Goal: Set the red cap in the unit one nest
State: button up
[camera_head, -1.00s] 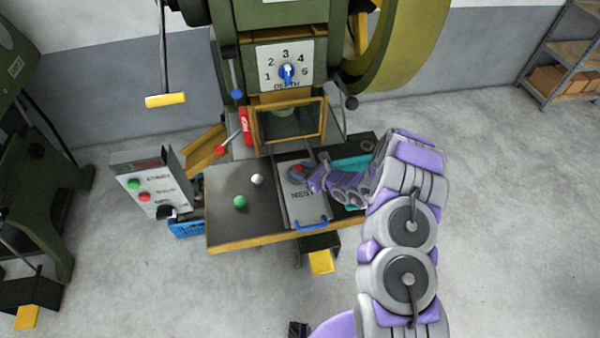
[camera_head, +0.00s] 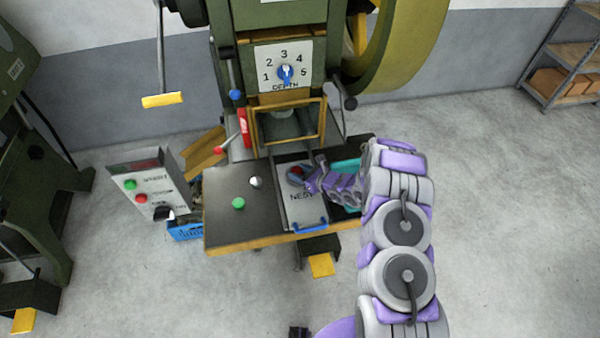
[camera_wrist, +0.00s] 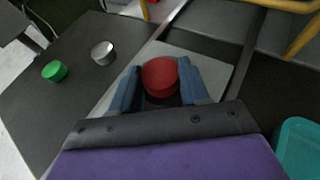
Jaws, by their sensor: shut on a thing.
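The red cap (camera_wrist: 160,77) is between the two blue-grey fingers of my gripper (camera_wrist: 162,88) in the wrist view. The fingers are shut on it. A dark round area shows just below the cap on the light nest plate (camera_wrist: 215,75). In the head view the cap (camera_head: 296,171) shows as a small red spot at the tip of my gripper (camera_head: 303,176), over the dark round nest on the plate marked NEST (camera_head: 303,212). I cannot tell whether the cap touches the nest.
A green cap (camera_head: 238,203) and a silver-white cap (camera_head: 256,182) stand on the dark table left of the plate. A teal bin (camera_wrist: 300,148) is at the right. The yellow guard frame (camera_head: 323,122) stands behind the nest. A control box (camera_head: 147,186) is at the left.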

jog(key=shift+s+f, duration=0.2)
jog(key=shift+f, duration=0.3)
jog(key=o, duration=1)
jog(key=shift+s+d+f, duration=0.1)
jog(key=shift+s+f, duration=0.05)
jog(key=shift+s, duration=0.05)
jog(key=shift+r, duration=0.35)
jog(key=shift+o, duration=0.2)
jog(key=v, duration=0.3)
jog(key=p+v, duration=0.1)
jog(key=v, duration=0.3)
jog(key=r+p+v, duration=0.1)
jog(key=v, duration=0.3)
jog(key=shift+w+d+r, duration=0.1)
jog(key=shift+w+d, duration=0.15)
jog(key=shift+s+a, duration=0.1)
jog(key=shift+s, duration=0.05)
jog(key=shift+r, duration=0.1)
